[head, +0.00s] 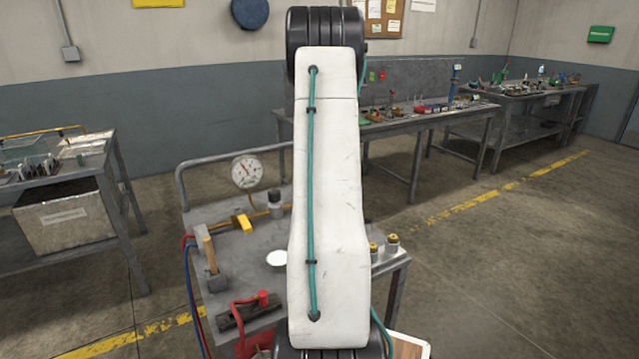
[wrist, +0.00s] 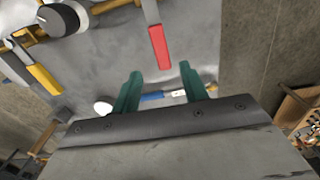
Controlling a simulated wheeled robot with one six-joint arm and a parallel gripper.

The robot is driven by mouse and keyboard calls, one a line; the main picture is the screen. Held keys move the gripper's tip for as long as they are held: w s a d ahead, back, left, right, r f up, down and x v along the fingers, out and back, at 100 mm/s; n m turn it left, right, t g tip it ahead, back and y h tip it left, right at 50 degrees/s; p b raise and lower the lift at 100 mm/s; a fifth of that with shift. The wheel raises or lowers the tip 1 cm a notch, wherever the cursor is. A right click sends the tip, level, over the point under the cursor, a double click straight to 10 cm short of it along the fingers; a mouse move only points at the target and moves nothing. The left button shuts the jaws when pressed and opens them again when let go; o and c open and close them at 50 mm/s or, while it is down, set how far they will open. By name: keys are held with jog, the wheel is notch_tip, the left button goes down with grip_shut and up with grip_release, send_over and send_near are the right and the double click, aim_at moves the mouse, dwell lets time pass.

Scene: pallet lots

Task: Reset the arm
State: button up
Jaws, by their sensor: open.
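My gripper (wrist: 158,84) shows in the wrist view as two teal fingers set well apart. It is open, with nothing between the fingertips. It is over the grey top of a cart (wrist: 200,40). A red-handled tool (wrist: 159,47) lies beyond the fingertips, and a blue-and-white tool (wrist: 155,96) shows behind and between the fingers. In the head view my white arm stands upright through the middle of the picture, and my gripper does not show there.
A workbench (head: 420,125) stands behind; another table (head: 75,160) is at left. Floor (head: 500,250) at right is clear.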

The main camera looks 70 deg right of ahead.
dwell(0.6)
jog(key=shift+n, duration=0.6)
jog(key=shift+s+a+f+n, duration=0.15)
jog(key=shift+a+n, duration=0.1)
jog(key=shift+n, duration=0.75)
jog(key=w+a+r+n, duration=0.1)
jog(key=a+r+n, duration=0.2)
jog(key=a+n, duration=0.65)
jog(key=w+a+r+n+g+y, duration=0.1)
jog(key=a+r+n, duration=0.2)
jog(key=a+n, duration=0.65)
jog(key=a+r+n, duration=0.3)
jog(key=a+n, duration=0.3)
jog(key=a, duration=0.7)
jog(key=s+a+r+n, duration=0.1)
jog(key=s+a+n, duration=0.2)
jog(key=a, duration=0.6)
jog(key=s+a+r+n+t, duration=0.1)
jog(key=s+a+r+n, duration=0.1)
jog(key=a+n, duration=0.5)
jog(key=s+a+r+n+t+h, duration=0.1)
jog(key=s+a+n, duration=0.4)
jog(key=a, duration=0.5)
jog(key=shift+a+r, duration=0.35)
jog(key=shift+r, duration=0.05)
